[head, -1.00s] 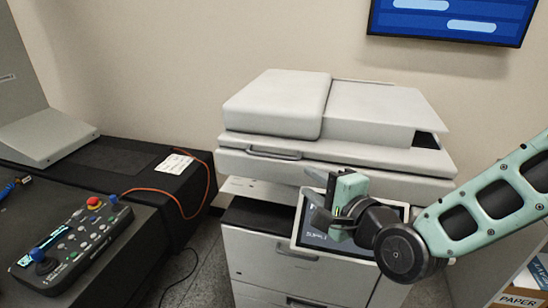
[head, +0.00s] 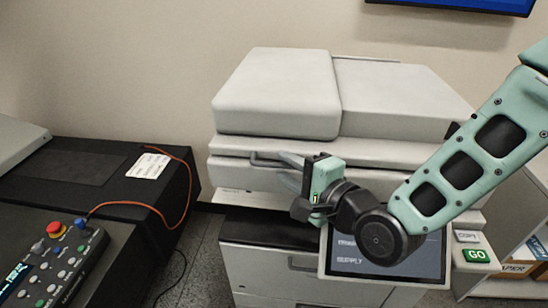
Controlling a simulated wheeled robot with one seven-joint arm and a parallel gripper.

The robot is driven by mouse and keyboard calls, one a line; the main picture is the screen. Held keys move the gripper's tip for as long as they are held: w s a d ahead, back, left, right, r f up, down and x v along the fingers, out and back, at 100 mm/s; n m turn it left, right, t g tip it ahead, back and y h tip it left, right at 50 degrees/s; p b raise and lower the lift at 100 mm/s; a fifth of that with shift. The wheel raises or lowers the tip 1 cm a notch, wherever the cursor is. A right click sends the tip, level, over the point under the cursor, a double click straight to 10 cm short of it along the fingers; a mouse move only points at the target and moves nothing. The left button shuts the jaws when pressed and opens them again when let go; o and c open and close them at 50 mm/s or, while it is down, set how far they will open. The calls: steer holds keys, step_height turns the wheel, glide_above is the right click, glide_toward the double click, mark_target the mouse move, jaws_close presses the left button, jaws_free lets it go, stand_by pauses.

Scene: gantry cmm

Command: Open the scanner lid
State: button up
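The scanner lid (head: 385,100) is the pale grey top of the copier, with a raised feeder block (head: 277,95) on its left part. The lid looks closed on the copier body. A dark bar handle (head: 268,162) runs along its front edge, left of centre. My gripper (head: 292,180) is in front of the copier, just at the right end of the handle and near it. Its fingers point left toward the lid's front edge. Whether the fingers are apart, or touch the handle, I cannot tell. The gripper hides the handle's right end.
Below my gripper is the copier's tilted screen (head: 350,262), with a green GO button (head: 476,256) to its right. A black bench at left carries a control box (head: 55,262) and an orange cable (head: 187,195). A shelf (head: 520,235) stands at right.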

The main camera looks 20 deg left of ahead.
steer(key=shift+w+a, duration=0.15)
steer(key=shift+a, duration=0.1)
jaws_close()
steer(key=shift+r, duration=0.1)
